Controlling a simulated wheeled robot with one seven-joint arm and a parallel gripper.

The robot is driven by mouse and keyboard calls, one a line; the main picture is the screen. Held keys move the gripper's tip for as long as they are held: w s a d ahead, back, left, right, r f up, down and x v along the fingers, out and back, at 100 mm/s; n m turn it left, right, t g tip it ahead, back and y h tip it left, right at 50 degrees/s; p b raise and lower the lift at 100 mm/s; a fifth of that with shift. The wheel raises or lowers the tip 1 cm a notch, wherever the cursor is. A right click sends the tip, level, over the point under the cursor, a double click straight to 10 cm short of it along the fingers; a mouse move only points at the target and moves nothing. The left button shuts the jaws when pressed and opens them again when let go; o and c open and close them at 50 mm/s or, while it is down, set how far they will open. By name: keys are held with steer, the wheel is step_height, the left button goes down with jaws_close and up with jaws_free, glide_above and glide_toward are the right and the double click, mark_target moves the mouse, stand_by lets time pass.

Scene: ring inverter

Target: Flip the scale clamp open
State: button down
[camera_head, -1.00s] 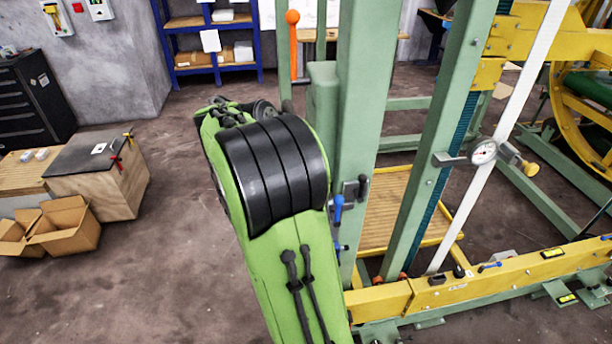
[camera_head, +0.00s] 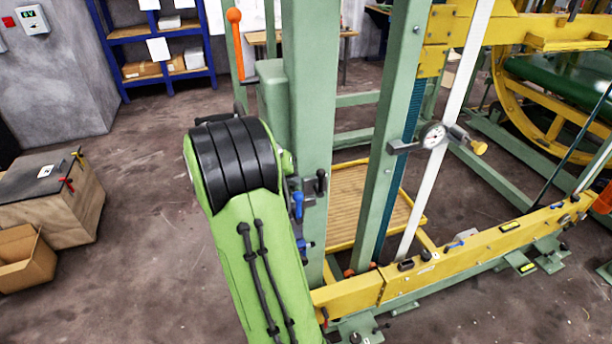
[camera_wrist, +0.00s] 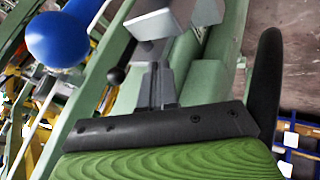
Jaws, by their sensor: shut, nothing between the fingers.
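I cannot tell for sure which part is the scale clamp. In the wrist view my gripper (camera_wrist: 157,76) is shut and empty, seen as narrow grey fingers above a black plate. A pale grey block (camera_wrist: 158,22) lies just beyond the fingertips; I cannot tell if they touch. A small black ball lever (camera_wrist: 116,75) and a large blue ball knob (camera_wrist: 57,39) are to the left. In the head view, my gripper is hidden behind my green arm.
A green post (camera_head: 307,120) stands right beside my arm, with blue-handled levers (camera_head: 298,205) on it. A yellow beam (camera_head: 460,258) runs along the frame's base. A wooden crate (camera_head: 55,205) and cardboard box (camera_head: 25,260) stand at left. Floor between them and my arm is clear.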

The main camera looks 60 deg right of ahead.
steer(key=s+d, duration=0.1)
steer(key=s+d+r, duration=0.1)
steer(key=s, duration=0.1)
